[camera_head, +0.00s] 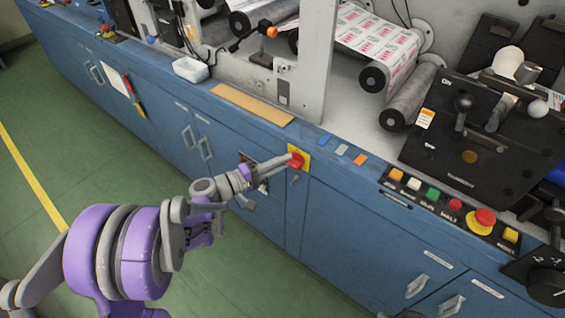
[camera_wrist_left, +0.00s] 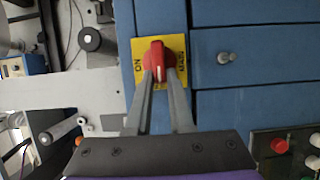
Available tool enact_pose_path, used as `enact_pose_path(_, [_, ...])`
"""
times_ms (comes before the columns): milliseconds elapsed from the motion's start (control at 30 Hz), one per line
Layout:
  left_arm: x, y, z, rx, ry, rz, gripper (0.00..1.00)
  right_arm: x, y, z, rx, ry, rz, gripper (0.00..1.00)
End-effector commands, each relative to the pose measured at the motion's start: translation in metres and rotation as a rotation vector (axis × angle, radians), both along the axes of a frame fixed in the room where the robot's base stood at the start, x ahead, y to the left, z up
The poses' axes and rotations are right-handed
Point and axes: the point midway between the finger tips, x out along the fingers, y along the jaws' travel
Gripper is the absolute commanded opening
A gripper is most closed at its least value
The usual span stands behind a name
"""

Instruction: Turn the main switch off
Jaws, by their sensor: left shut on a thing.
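The main switch is a red rotary knob (camera_head: 297,160) on a yellow plate (camera_head: 304,151), on the blue cabinet front just under the counter edge. The knob also shows in the wrist view (camera_wrist_left: 157,52), its grip standing roughly upright in that picture. The plate (camera_wrist_left: 138,47) has "ON" lettered on its left side and a word I cannot read clearly on its right. My left gripper (camera_head: 289,163) reaches in from the left, its two fingers (camera_wrist_left: 158,80) shut on the knob from either side. The fingers hide the lower part of the plate. My right gripper is not in view.
A control panel with several coloured buttons (camera_head: 433,193) and a red stop button (camera_head: 485,216) lies right on the counter. Drawer handles (camera_head: 418,286) stick out below. A black lever panel (camera_head: 445,150) stands behind. Green floor (camera_head: 60,170) is free at left.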

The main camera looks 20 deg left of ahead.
Motion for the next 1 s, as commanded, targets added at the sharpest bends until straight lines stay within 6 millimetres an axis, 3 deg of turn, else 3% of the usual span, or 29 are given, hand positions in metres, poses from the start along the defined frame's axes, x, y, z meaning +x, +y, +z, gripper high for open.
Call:
enact_pose_path(500, [0.0,0.0,-0.0004,-0.016,0.006,0.0,0.0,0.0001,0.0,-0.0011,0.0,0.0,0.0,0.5])
enact_pose_path(533, [0.0,0.0,-0.0004,-0.016,0.006,0.0,0.25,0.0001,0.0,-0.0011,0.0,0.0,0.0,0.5])
enact_pose_path(667, [-0.0001,-0.0001,-0.0004,-0.016,0.006,0.0,0.49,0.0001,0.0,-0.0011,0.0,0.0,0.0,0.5])
enact_pose_path(1000, [-0.0018,0.0019,-0.0004,-0.015,0.006,0.001,0.5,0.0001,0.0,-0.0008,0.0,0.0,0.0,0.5])
